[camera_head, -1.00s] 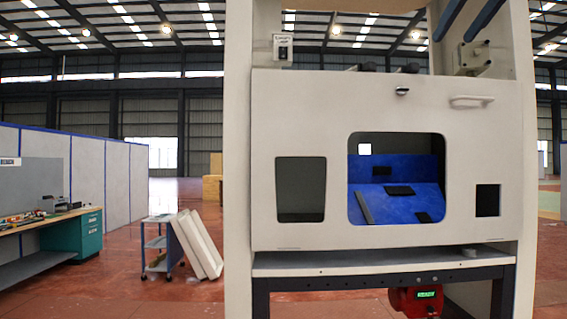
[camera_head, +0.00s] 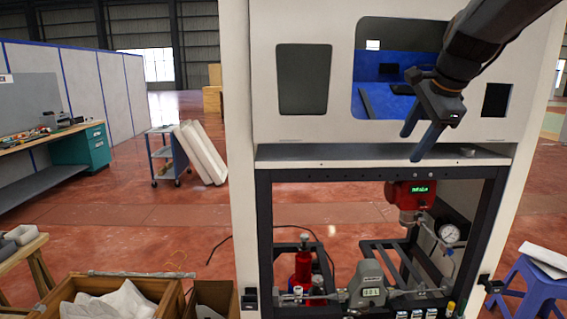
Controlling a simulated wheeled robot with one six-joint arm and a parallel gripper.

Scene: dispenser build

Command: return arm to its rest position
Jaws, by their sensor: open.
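My gripper (camera_head: 416,144) hangs in front of the white dispenser cabinet (camera_head: 300,25), reaching in from the upper right. Its two dark fingers point down and stand apart, with nothing between them. The fingertips are in front of the cabinet's lower edge and the narrow ledge (camera_head: 340,152) below it. The arm covers part of the window opening with the blue interior (camera_head: 375,98).
Below the ledge, a dark frame (camera_head: 265,215) holds a red device with a green display (camera_head: 405,192), a pressure gauge (camera_head: 449,233) and a grey meter (camera_head: 368,283). A wooden crate (camera_head: 65,295) stands lower left, a blue stool (camera_head: 535,285) lower right. A cart (camera_head: 165,155) stands farther back.

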